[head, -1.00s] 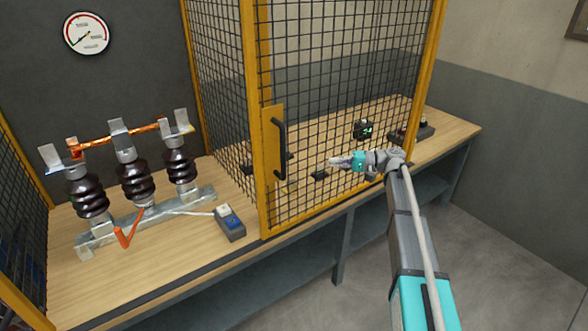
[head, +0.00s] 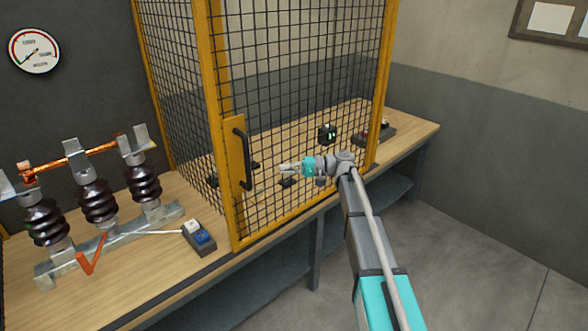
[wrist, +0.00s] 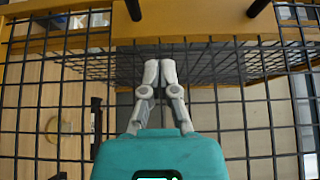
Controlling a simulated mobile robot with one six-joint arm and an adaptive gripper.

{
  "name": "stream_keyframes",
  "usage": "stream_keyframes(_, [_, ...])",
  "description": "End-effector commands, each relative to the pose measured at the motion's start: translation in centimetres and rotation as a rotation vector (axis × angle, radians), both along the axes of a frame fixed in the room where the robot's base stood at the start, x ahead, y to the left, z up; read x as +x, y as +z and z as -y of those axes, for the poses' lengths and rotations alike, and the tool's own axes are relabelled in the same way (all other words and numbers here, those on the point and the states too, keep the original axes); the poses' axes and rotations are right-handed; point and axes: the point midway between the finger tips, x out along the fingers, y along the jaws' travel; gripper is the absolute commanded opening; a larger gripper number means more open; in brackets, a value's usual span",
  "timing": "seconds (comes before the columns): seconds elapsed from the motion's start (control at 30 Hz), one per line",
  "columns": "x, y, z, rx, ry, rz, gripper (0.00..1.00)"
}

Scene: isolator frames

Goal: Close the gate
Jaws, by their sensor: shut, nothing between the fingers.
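The gate is a yellow-framed black mesh panel (head: 300,100) on the front of the cage. Its black handle (head: 245,160) sits on a yellow plate at the panel's left edge. The bay to the left of that edge is uncovered. My gripper (head: 284,168) is shut and empty, in front of the mesh, a short way right of the handle and apart from it. In the wrist view, my gripper (wrist: 160,66) points toward the yellow plate and frame (wrist: 190,45). Two dark bar pieces, apparently the handle (wrist: 258,8), show at the top edge there.
Brown insulators (head: 97,200) with copper bars stand on the wooden bench at left, by a small blue-and-grey box (head: 199,237). Small dark devices (head: 327,133) sit behind the mesh. Open floor (head: 480,260) lies at right.

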Motion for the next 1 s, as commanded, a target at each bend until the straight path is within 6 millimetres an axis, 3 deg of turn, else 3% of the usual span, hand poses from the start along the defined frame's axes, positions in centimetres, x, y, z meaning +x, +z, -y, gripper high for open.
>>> stream_keyframes(0.37, [-1.2, 0.0, -5.8, 0.000, 0.002, 0.000, 0.00])
stream_keyframes(0.6, [-3.6, 0.0, -7.2, 0.000, 0.001, 0.000, 0.00])
stream_keyframes(1.0, [-4.2, 0.0, -7.7, 0.000, -0.001, 0.000, 0.00])
